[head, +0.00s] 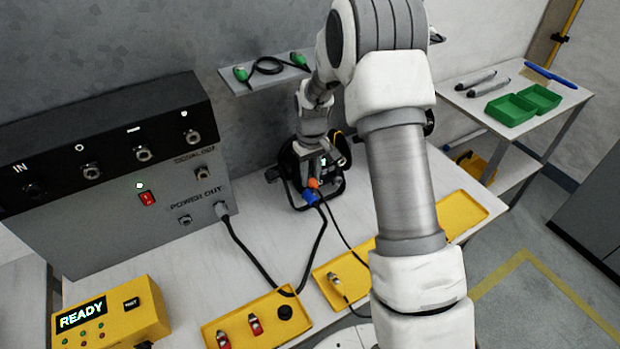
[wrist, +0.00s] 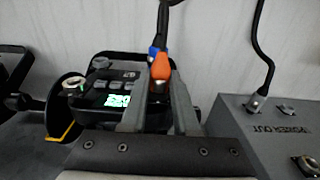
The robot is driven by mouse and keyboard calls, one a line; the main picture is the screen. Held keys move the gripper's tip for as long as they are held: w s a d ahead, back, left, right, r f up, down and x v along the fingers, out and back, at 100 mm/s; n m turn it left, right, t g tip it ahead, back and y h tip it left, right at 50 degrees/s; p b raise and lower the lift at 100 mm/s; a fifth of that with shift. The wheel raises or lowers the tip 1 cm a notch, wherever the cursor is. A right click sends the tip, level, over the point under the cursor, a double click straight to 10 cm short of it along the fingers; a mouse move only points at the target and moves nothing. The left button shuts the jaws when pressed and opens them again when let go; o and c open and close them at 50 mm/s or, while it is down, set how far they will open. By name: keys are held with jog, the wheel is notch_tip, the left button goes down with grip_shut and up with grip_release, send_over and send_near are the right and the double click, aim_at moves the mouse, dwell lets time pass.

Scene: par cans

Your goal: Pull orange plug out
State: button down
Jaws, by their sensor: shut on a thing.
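The orange plug (head: 313,183) is at the back panel of a black par can (head: 336,186) on the bench. In the wrist view, the orange plug (wrist: 161,66) stands between the fingertips of my gripper (wrist: 158,92), with its metal part between the fingers. My gripper (head: 314,170) is shut on it. A blue plug (head: 310,197) with a black cable is right beside it; it also shows behind the orange one in the wrist view (wrist: 154,51). The par can's lit display (wrist: 118,100) is left of the fingers. Whether the orange plug is still seated in its socket is hidden.
A grey power box (head: 120,185) stands at left, a cable running from its POWER OUT. Yellow trays (head: 212,331) with connectors and a yellow tester (head: 120,315) reading READY are in front. A shelf (head: 262,78) holds a green-ended cable.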

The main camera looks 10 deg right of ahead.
jog(key=shift+s, duration=0.15)
jog(key=shift+s+d, duration=0.15)
jog(key=shift+s, duration=0.2)
jog(key=shift+s, duration=0.1)
jog(key=shift+s+d+b, duration=0.15)
jog(key=shift+s+d, duration=0.1)
jog(key=shift+s, duration=0.35)
jog(key=shift+s+d+b, duration=0.15)
jog(key=shift+s+d, duration=0.05)
jog(key=shift+s, duration=0.4)
jog(key=shift+s+d, duration=0.1)
jog(key=shift+s, duration=0.3)
jog(key=b, duration=0.2)
send_near(461, 212)
notch_tip(461, 212, down, 6)
jog(key=b, duration=0.7)
jog(key=shift+f, duration=0.25)
dwell(2.1)
